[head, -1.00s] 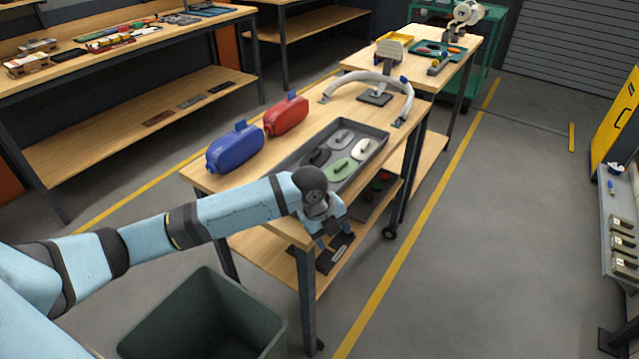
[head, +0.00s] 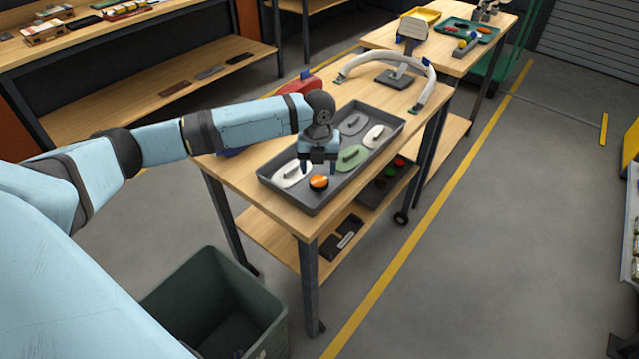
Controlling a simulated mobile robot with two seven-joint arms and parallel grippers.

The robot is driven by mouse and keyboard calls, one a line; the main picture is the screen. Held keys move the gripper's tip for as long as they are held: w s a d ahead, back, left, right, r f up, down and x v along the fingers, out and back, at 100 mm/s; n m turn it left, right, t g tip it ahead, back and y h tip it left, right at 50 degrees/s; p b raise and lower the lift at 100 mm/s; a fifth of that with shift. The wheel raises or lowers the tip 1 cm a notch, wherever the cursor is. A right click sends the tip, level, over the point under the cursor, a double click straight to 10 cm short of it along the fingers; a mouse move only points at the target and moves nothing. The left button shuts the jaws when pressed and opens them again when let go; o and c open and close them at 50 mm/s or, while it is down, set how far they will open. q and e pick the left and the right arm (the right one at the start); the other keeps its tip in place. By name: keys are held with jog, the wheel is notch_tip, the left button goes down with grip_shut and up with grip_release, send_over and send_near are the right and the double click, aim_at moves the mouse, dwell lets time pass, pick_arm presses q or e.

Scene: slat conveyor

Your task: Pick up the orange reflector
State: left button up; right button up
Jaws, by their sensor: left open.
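The orange reflector (head: 319,182) is a small round orange disc with a dark rim. It lies in the near part of the grey tray (head: 398,118) on the wooden workbench. My left gripper (head: 318,170) is open and points down just above the reflector, with a finger on each side of it in the picture. I cannot tell how much height is left between them. My right gripper is not in view.
White, grey and green handled plates (head: 351,158) lie in the tray around the gripper. A red canister (head: 300,86) stands behind my arm. A curved white tube (head: 428,75) is at the back. A dark green bin (head: 215,300) stands on the floor.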

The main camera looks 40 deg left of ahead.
aim_at(319, 182)
pick_arm(q)
jog(key=shift+s+d+f, duration=0.1)
jog(key=shift+f, duration=1.3)
jog(key=shift+s+d+f, duration=0.1)
jog(key=shift+f, duration=1.25)
jog(key=c, duration=0.6)
